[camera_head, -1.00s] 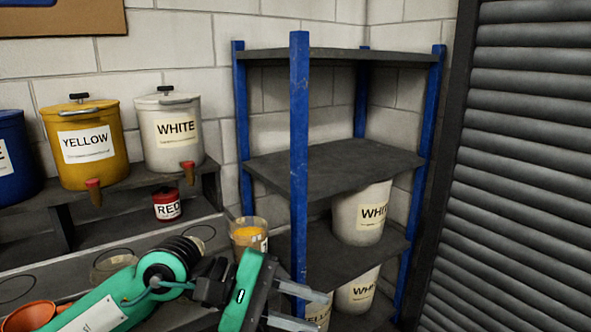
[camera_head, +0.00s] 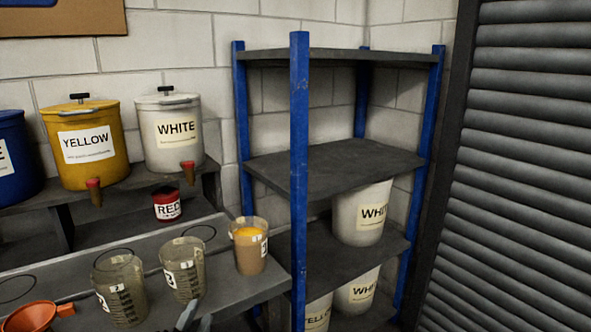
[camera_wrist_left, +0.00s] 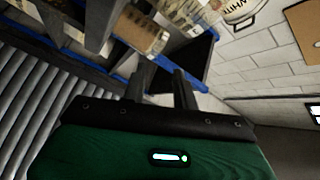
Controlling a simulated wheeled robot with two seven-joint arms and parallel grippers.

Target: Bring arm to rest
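My left gripper (camera_head: 188,314) shows only as grey finger tips at the bottom edge of the head view, in front of the bench's measuring cups. In the left wrist view my left gripper (camera_wrist_left: 162,80) has its two dark fingers apart, with nothing between them. The rest of the left arm is out of the head view. My right gripper is in neither view.
Two empty clear cups (camera_head: 121,296) (camera_head: 183,272) and a cup of orange paint (camera_head: 249,250) stand on the bench, near an orange funnel (camera_head: 32,318). Yellow (camera_head: 84,172) and white (camera_head: 172,153) paint drums stand behind. A blue-post shelf (camera_head: 299,170) is on the right.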

